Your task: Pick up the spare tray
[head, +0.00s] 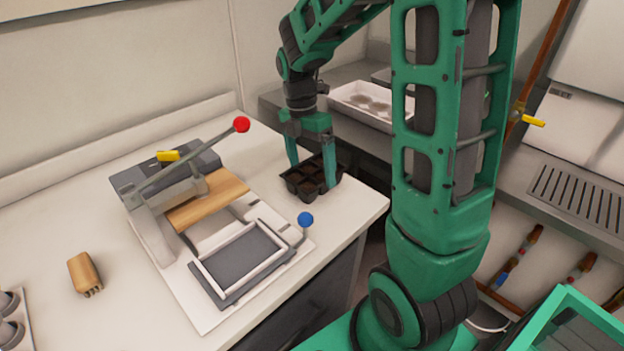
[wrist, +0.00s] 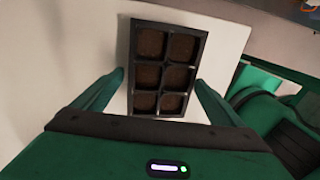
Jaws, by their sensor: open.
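A small black cell tray (head: 305,186) with brown fill in its several cells sits on the white counter near its right corner. It looks like the spare tray, though no label shows. In the wrist view the tray (wrist: 167,68) lies upright between and beyond the fingertips. My gripper (head: 311,172) is open, pointing down, with one finger on each side of the tray. In the wrist view my gripper (wrist: 160,80) shows a gap between each finger and the tray's sides. I cannot tell whether the fingertips touch the counter.
A press-like device with a red-knobbed lever (head: 241,125) and a grey plate (head: 240,260) stands left of the tray. A wooden-handled brush (head: 84,272) lies farther left. A white tray (head: 365,104) sits on the grey bench behind. The counter's right edge is close to the black tray.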

